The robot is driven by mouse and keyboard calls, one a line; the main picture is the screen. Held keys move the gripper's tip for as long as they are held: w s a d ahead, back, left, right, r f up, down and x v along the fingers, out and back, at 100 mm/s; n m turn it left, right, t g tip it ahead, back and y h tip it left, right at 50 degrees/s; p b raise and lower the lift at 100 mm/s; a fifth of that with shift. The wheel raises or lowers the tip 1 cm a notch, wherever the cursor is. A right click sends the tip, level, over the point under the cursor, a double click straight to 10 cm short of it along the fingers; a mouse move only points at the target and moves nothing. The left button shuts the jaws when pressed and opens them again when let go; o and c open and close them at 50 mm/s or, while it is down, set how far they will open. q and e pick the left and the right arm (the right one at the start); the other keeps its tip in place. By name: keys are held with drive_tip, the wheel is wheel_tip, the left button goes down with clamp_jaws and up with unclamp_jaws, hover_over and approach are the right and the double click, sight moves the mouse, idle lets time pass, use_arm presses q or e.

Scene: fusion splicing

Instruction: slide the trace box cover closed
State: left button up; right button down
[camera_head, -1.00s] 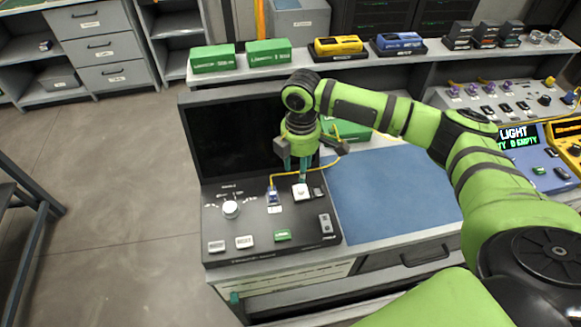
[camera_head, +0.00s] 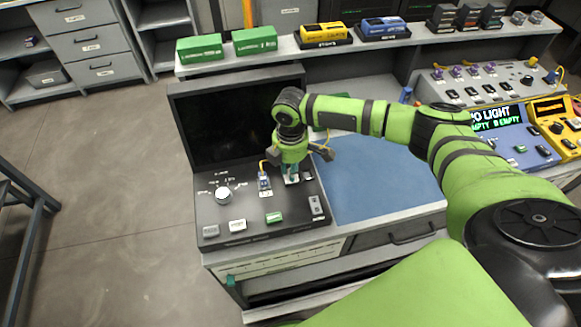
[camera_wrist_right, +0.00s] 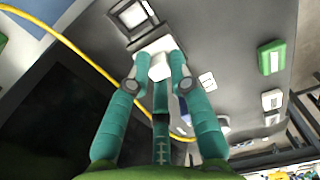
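The trace box (camera_head: 255,211) is a dark console with a black screen (camera_head: 237,126) behind its sloped panel. A white cover block (camera_wrist_right: 160,66) stands on a pale plate by a square framed opening (camera_wrist_right: 135,16), seen in the right wrist view. My right gripper (camera_head: 290,174) is down at the panel. In the wrist view its teal fingertips lie on both sides of the white block, very close to it; whether they press on it I cannot tell. In the head view the fingers largely hide the block. My left gripper is not in view.
A yellow cable (camera_wrist_right: 72,52) passes beside my right fingers to a blue connector (camera_head: 264,181) on the panel. A knob (camera_head: 223,195) and several buttons sit nearby. A blue mat (camera_head: 380,178) lies clear to the right. Green boxes (camera_head: 200,47) stand on the shelf behind.

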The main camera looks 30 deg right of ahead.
sight(309, 175)
drive_tip(key=shift+d, duration=0.1)
drive_tip(key=d, duration=0.2)
drive_tip(key=s+d+p, duration=0.1)
drive_tip(key=d, duration=0.1)
drive_tip(key=shift+s+d+p, duration=0.15)
drive_tip(key=shift+d+p, duration=0.15)
drive_tip(key=shift+d, duration=0.05)
drive_tip(key=c, duration=1.3)
unclamp_jaws()
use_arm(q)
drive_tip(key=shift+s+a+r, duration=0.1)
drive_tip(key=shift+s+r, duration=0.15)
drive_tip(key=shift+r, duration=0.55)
use_arm(e)
drive_tip(key=shift+o, duration=0.9)
drive_tip(key=shift+d, duration=0.1)
drive_tip(key=shift+r, duration=0.2)
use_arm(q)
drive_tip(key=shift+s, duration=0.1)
use_arm(e)
wheel_tip(309, 175, up, 12)
drive_tip(key=shift+f, duration=0.2)
